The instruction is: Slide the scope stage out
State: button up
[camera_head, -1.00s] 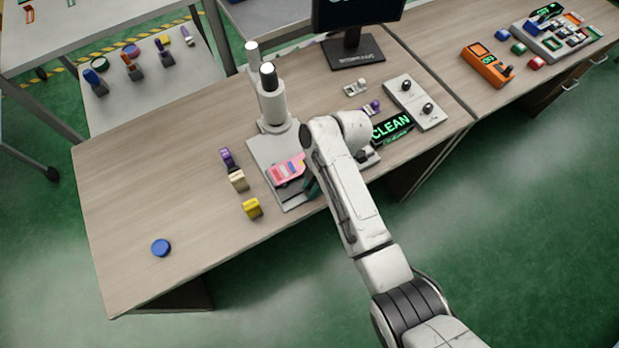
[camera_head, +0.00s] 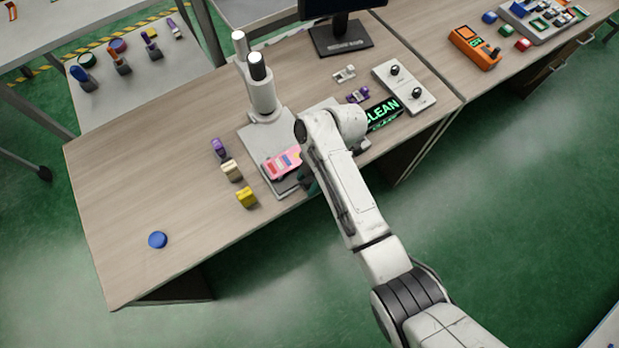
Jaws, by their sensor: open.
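The scope stands on the desk as a pale grey column (camera_head: 262,92) with two upright tubes, one black-banded. Its flat grey base plate (camera_head: 252,142) reaches toward the desk's front edge. A pink piece with coloured stripes (camera_head: 282,162) lies over the plate's front part. I cannot clearly tell the sliding stage from the base. My gripper (camera_head: 309,184) is mostly hidden behind my white forearm; only a small dark, greenish part shows just right of the pink piece, by the front edge. Contact cannot be seen.
Purple (camera_head: 219,147), cream (camera_head: 231,170) and yellow (camera_head: 246,197) blocks stand left of the plate. A blue disc (camera_head: 157,240) lies front left. A lit CLEAN sign (camera_head: 382,113) and a two-knob panel (camera_head: 404,86) are right of my arm. The desk's left part is mostly clear.

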jog(key=v, duration=1)
jog(key=shift+r+b, duration=0.4)
jog(key=shift+b, duration=0.05)
jog(key=shift+d, duration=0.2)
jog(key=s+d+f+m+t+h, duration=0.1)
jog(key=s+d+m+h, duration=0.1)
jog(key=s+d+m, duration=1)
jog(key=s+d+f+m+t+h, duration=0.2)
jog(key=s+d+m, duration=1.1)
jog(key=shift+s+f+m+t, duration=0.3)
jog(key=shift+s, duration=0.1)
